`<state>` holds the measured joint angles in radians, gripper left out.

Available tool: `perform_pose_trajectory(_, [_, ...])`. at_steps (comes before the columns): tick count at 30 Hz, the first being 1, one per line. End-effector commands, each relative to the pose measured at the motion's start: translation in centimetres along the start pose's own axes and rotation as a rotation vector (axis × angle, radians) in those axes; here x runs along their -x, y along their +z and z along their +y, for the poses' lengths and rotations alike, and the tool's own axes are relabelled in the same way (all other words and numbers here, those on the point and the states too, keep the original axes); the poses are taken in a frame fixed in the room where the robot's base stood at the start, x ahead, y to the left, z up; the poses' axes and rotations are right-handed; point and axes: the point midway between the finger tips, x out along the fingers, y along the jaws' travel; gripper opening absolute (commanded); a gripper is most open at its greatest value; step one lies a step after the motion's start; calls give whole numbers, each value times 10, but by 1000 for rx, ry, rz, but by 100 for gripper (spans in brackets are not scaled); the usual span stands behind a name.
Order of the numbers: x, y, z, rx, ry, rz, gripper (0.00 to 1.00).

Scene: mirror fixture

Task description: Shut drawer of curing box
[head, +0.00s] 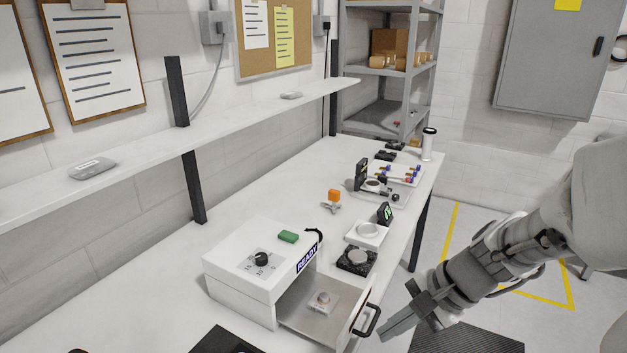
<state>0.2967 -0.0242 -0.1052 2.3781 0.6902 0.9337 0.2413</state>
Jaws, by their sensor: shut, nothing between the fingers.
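The white curing box (240,277) stands on the white bench, with a dial on top and a "READY" label on its edge. Its drawer (300,316) is pulled out toward the right, and a small white square piece with a round part (322,301) lies inside. The drawer's dark bar handle (367,320) is on its outer front. My gripper (386,333) is shut and empty, just right of the handle, pointing down and left. There seems to be a small gap between the fingers and the handle.
Behind the drawer on the bench (277,192) are a black square mount (356,260), a white mount (366,234) and several small optical parts. A shelf (135,150) runs above the bench along the wall. The floor right of the bench is mostly clear.

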Motion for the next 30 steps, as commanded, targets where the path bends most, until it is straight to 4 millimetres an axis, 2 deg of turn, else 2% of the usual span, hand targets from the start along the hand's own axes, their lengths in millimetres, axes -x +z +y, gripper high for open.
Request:
perform_pose_trajectory(1, [-4, -11, -1, -107, -16, -29, 0])
perform_pose_trajectory(9, [-30, -73, 4, -638, -131, -139, 0])
perform_pose_trajectory(15, [-44, -108, 15, -902, -193, -176, 0])
perform_pose_trajectory(18, [-48, -117, 19, -963, -208, -182, 0])
perform_pose_trajectory(23, [-58, -119, 18, -984, -212, -186, 0])
perform_pose_trajectory(26, [-72, -117, 15, -982, -209, -187, 0])
perform_pose_trajectory(30, [-100, -115, 8, -981, -207, -188, 0])
